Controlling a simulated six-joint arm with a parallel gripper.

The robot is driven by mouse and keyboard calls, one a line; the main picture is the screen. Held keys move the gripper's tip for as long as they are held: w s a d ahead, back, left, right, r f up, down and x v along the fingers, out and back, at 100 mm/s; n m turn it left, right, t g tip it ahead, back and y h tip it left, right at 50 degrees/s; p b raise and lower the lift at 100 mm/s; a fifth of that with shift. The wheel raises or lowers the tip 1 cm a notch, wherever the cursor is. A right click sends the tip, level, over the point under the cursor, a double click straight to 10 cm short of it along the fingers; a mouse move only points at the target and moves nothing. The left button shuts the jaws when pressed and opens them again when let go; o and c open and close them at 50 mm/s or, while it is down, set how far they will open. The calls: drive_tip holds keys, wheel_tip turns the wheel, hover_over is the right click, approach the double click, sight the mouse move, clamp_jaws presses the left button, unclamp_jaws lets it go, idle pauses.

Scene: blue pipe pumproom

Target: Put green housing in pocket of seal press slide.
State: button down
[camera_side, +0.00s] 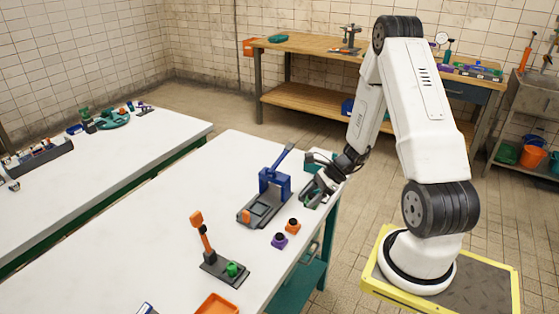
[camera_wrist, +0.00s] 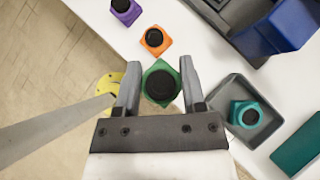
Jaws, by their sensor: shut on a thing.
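The green housing (camera_wrist: 161,82), a square block with a round black top, sits between the two fingers of my gripper (camera_wrist: 160,88) in the wrist view. The fingers are shut on its sides. In the side view my gripper (camera_side: 314,192) is at the right edge of the white table, right of a blue press (camera_side: 274,182). The press has a dark base or slide (camera_side: 264,209) with a small orange part at its near end. The press also shows at the upper right of the wrist view (camera_wrist: 290,25). I cannot make out the slide's pocket.
An orange housing (camera_wrist: 155,40) and a purple housing (camera_wrist: 124,7) stand near the table edge. A grey tray (camera_wrist: 222,93) holds a teal housing (camera_wrist: 245,113), close right of my gripper. An orange-levered fixture (camera_side: 208,241) with a green part stands nearer the camera.

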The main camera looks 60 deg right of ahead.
drive_tip(key=s+a+r, duration=0.4)
drive_tip(key=s+r, duration=0.1)
drive_tip(key=s, duration=0.4)
drive_tip(key=shift+a+r, duration=0.25)
drive_tip(key=shift+r, duration=0.05)
idle(0.4)
drive_tip(key=w+a+r+m+t+h, duration=0.1)
drive_tip(key=w+r, duration=0.2)
drive_tip(key=w, duration=0.4)
drive_tip(key=w+a+r+m+t+h, duration=0.1)
drive_tip(key=w+a+r+m, duration=0.15)
drive_tip(key=w, duration=0.55)
drive_tip(key=w+a+r+m+h, duration=0.2)
drive_tip(key=w+a+r, duration=0.8)
drive_tip(key=a+r, duration=0.1)
drive_tip(key=shift+r+m+t, duration=0.3)
drive_tip(key=shift+r+m, duration=0.05)
drive_tip(key=shift+r, duration=0.2)
drive_tip(key=shift+s, duration=0.1)
drive_tip(key=s+d+f+m+h, duration=0.2)
drive_tip(key=s+d+f+m, duration=0.1)
drive_tip(key=d, duration=0.4)
drive_tip(key=shift+s+f+h, duration=0.3)
drive_tip(key=shift+s+f, duration=0.2)
drive_tip(key=shift+f, duration=0.1)
